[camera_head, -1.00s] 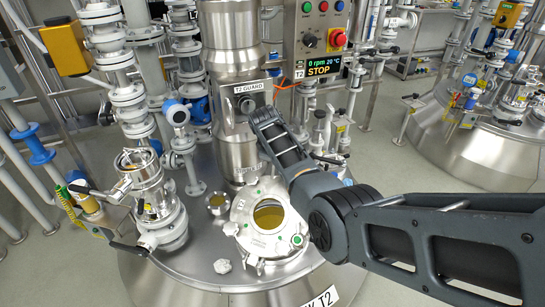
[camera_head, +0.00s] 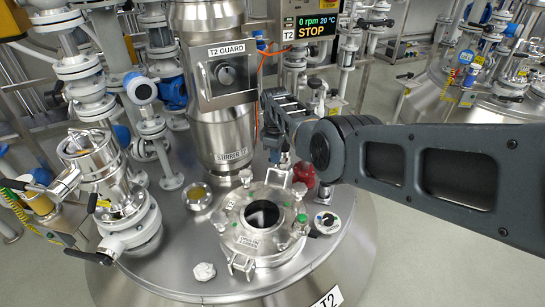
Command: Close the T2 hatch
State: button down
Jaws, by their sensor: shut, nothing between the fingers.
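The T2 hatch (camera_head: 236,222) is a round steel fitting on top of the tank, low in the middle of the picture. Its lid appears to lie flat on the ring, with a dark round glass (camera_head: 262,214) at its centre. I cannot tell whether it is seated fully or clamped. My arm reaches in from the right and bends down behind the hatch.
The stirrer column with the T2 GUARD box (camera_head: 226,75) rises behind the hatch. A valve assembly (camera_head: 105,190) stands left. A small open-looking nozzle (camera_head: 197,195), a white knob (camera_head: 203,271) and a red fitting (camera_head: 303,172) are near the hatch. The display (camera_head: 309,25) reads 0 rpm, STOP.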

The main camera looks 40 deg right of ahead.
jog(key=f+b, duration=0.2)
jog(key=d+f+b, duration=0.1)
jog(key=f, duration=0.1)
jog(key=shift+w+b, duration=0.2)
jog(key=shift+b, duration=0.2)
jog(key=shift+s+a+f, duration=0.1)
jog(key=shift+f, duration=0.2)
jog(key=w+d+r+p, duration=0.1)
jog(key=d+r+p, duration=0.2)
jog(key=r, duration=1.2)
jog(key=p, duration=0.3)
jog(key=shift+w+r+p, duration=0.15)
jog(key=shift+w+p, duration=0.15)
jog(key=shift+w, duration=0.1)
